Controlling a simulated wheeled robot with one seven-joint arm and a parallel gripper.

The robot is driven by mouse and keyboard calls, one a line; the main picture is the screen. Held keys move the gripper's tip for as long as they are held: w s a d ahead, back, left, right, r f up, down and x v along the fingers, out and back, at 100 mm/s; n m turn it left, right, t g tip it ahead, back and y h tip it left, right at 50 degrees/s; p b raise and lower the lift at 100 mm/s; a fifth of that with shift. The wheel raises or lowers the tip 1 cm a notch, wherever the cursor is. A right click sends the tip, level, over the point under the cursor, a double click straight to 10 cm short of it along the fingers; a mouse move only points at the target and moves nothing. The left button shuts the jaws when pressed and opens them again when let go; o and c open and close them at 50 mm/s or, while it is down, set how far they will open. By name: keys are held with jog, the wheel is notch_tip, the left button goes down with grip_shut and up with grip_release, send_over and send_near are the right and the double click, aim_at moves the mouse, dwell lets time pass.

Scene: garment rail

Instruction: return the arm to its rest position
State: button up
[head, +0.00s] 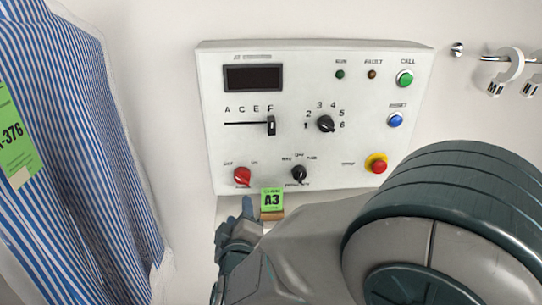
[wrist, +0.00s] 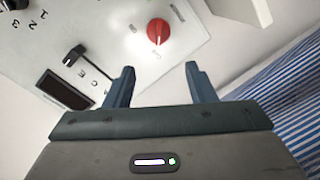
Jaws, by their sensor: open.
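My gripper (wrist: 159,82) is open in the wrist view, with its two blue-grey fingers apart and nothing between them. Its fingers point toward the lower part of a white control panel, near a red knob (wrist: 158,31). The panel has a dark display (head: 252,78), a slider (head: 271,126), a black numbered dial (head: 325,124) and the red knob (head: 242,176).
A blue-striped shirt (head: 75,130) with a green tag hangs at the left, close to my gripper's side. A red-and-yellow stop button (head: 376,163) is near my arm. A metal rail (head: 494,58) with white hooks is at the upper right. Plain wall lies between shirt and panel.

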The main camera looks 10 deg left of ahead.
jog(key=shift+w+d, duration=0.1)
jog(key=w+d+m+g, duration=0.1)
jog(key=d+m+g, duration=0.5)
jog(key=d, duration=0.4)
jog(key=s+d+f+m+g+h, duration=0.1)
jog(key=s+d+m+g+h, duration=0.1)
jog(key=s+d, duration=0.5)
jog(key=s+d+m+g+h, duration=0.2)
jog(key=s+d+m+g, duration=0.3)
jog(key=d, duration=0.7)
jog(key=shift+s+d+f+m, duration=0.3)
jog(key=shift+s+m, duration=0.2)
jog(key=shift+s, duration=0.5)
